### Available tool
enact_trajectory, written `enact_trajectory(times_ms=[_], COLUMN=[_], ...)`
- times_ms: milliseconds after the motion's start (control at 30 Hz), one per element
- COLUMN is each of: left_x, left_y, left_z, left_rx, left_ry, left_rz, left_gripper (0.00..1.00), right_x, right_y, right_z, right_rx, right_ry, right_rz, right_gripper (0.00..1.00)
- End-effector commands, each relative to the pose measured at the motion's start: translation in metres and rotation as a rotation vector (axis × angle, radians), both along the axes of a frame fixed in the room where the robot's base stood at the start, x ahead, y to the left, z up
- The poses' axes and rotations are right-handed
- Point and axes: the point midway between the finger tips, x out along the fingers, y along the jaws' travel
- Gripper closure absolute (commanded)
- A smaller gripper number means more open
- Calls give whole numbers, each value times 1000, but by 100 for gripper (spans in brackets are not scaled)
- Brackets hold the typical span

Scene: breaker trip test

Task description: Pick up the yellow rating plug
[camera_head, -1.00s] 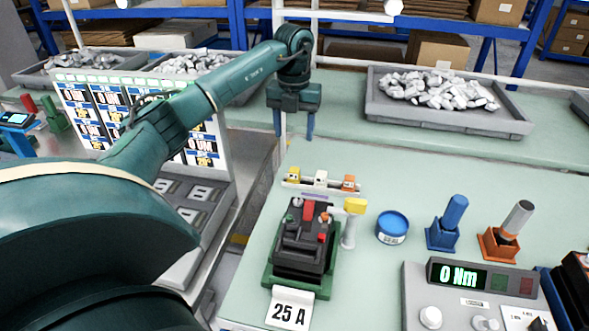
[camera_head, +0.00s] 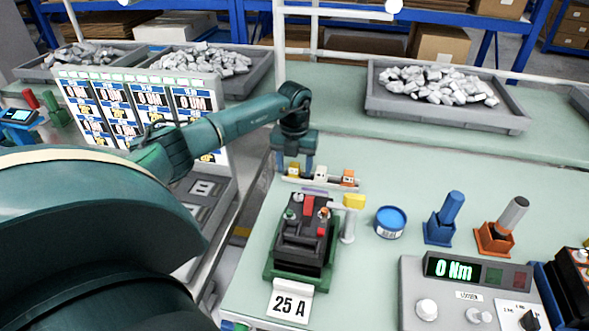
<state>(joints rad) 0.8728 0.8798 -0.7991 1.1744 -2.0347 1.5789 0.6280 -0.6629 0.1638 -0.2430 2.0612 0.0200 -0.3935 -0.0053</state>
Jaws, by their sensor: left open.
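The yellow rating plug (camera_head: 293,174) sits at the left end of a small light rack (camera_head: 320,186), beside a white plug (camera_head: 320,173) and an orange plug (camera_head: 348,177). My left gripper (camera_head: 295,164) is open, pointing down. Its two fingers appear on either side of the yellow plug in this view, and the gripper partly hides its top. I cannot tell whether the fingers touch it. My right gripper is not in view.
In front of the rack stands a black breaker (camera_head: 304,238) on a green base, with a "25 A" card (camera_head: 290,304). A grey post with a yellow head (camera_head: 355,201) stands close to its right. A blue tin (camera_head: 391,221), tool holders and a torque meter (camera_head: 470,280) are further right.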

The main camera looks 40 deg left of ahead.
Motion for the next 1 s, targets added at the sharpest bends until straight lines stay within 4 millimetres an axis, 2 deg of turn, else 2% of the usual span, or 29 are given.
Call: enact_trajectory(times_ms=[167, 733, 1000], left_x=[0, 0, 1], left_y=[0, 0, 0], left_z=[0, 0, 3], left_rx=[0, 0, 0], left_ry=[-1, -1, -2], left_rz=[0, 0, 0], left_gripper=[44, 90, 92], right_x=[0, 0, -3], right_y=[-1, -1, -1], right_z=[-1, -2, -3], right_rx=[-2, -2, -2], right_ry=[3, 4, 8], right_rz=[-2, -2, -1], right_gripper=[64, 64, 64])
